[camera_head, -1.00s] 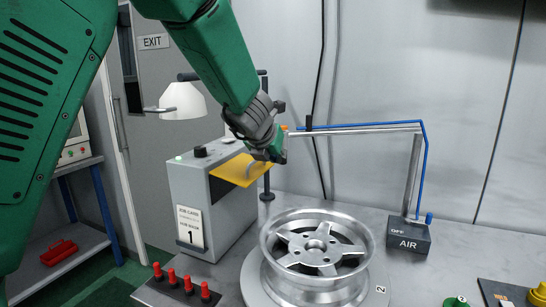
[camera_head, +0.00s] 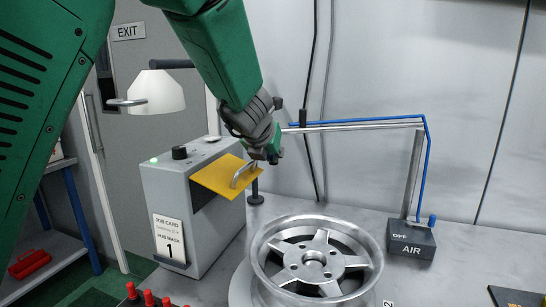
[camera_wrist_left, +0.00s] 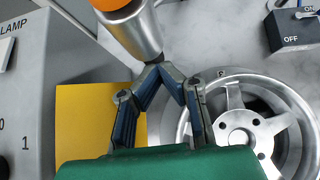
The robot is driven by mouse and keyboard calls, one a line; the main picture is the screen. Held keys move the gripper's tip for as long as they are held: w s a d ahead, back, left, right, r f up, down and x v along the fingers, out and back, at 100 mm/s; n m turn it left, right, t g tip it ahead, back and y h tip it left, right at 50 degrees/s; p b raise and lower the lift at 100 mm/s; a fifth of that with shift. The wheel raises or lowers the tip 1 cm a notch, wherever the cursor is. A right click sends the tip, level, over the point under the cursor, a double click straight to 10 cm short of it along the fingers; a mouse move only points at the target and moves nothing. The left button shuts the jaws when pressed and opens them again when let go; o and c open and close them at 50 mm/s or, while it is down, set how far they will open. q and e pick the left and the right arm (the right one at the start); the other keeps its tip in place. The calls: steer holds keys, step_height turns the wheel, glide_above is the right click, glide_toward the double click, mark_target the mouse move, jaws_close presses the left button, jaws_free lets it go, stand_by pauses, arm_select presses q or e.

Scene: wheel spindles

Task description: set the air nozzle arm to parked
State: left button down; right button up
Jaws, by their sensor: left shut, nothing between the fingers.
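The air nozzle arm (camera_head: 350,127) is a silver boom with a blue hose on a post. The post rises from the dark AIR box (camera_head: 411,242), marked OFF. The boom points left over the bench, behind the wheel, and its left end is at my left gripper (camera_head: 271,152). In the left wrist view a silver cylinder with an orange end (camera_wrist_left: 125,22) is just beyond the gripper. The fingers (camera_wrist_left: 163,70) meet at their tips, shut and empty, close to the cylinder; I cannot tell if they touch it. My right gripper is out of view.
A silver wheel (camera_head: 318,259) lies on the bench below. A grey box (camera_head: 187,212) at left holds a yellow plate (camera_head: 217,180) with a handle, close under my gripper. A white lamp (camera_head: 160,93) hangs behind. Red pegs (camera_head: 148,297) stand in front. The right side of the bench is clearer.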

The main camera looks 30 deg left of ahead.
arm_select(q)
steer(key=w+a+m+h+p, duration=0.2)
steer(key=w+a+p, duration=0.4)
steer(key=w+a, duration=0.2)
steer(key=shift+r+m+t, duration=0.3)
steer(key=shift+m, duration=0.1)
steer(key=shift+a, duration=0.25)
steer(key=v, duration=1.1)
steer(key=shift+s+d, duration=0.3)
steer(key=shift+d, duration=0.05)
steer(key=shift+a, duration=0.1)
